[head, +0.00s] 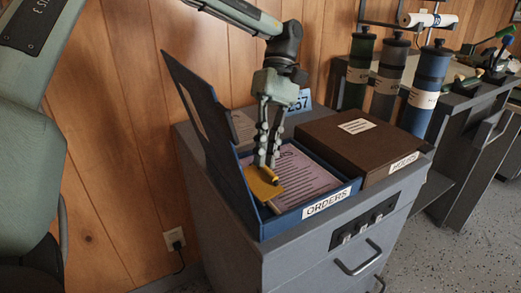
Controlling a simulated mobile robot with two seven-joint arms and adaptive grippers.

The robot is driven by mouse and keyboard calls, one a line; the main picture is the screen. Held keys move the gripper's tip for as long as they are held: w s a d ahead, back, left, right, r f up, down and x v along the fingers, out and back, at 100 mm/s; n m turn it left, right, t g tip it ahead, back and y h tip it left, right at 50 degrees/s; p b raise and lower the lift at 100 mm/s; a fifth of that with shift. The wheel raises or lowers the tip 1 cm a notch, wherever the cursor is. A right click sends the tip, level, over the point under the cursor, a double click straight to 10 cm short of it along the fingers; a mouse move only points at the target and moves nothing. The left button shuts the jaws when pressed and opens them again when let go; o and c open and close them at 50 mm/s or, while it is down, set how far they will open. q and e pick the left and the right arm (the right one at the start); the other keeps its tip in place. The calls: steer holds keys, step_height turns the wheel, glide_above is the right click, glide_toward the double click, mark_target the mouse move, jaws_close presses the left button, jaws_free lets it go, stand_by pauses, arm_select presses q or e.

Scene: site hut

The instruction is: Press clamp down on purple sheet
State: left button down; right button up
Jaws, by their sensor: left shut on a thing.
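A blue box file (293,221) labelled ORDERS lies open on the grey cabinet, its lid (200,115) standing up at the left. A purple printed sheet (301,176) lies inside it. An orange-yellow sheet (262,189) lies at its left part. My left gripper (267,163) points down into the box over the left edge of the purple sheet. It is shut on a small dark and yellow part, seemingly the clamp (270,178). The fingers hide most of the clamp, and I cannot tell whether it touches the purple sheet. My right gripper is out of view.
A closed brown box file (352,142) labelled HOURS sits close on the right. A blue-and-white number sign (299,102) stands behind. Several capped tubes (429,85) stand behind to the right. A wood-panelled wall is on the left.

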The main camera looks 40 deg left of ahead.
arm_select(q)
steer(key=shift+w+d+f+g, duration=0.1)
steer(key=shift+w+f+g, duration=0.2)
steer(key=shift+g, duration=0.3)
steer(key=shift+f, duration=0.1)
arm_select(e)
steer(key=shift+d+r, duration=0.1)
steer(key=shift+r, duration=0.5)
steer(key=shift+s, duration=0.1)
arm_select(q)
steer(key=c, duration=1.6)
jaws_free()
step_height(320, 180, up, 10)
steer(key=shift+r, duration=0.1)
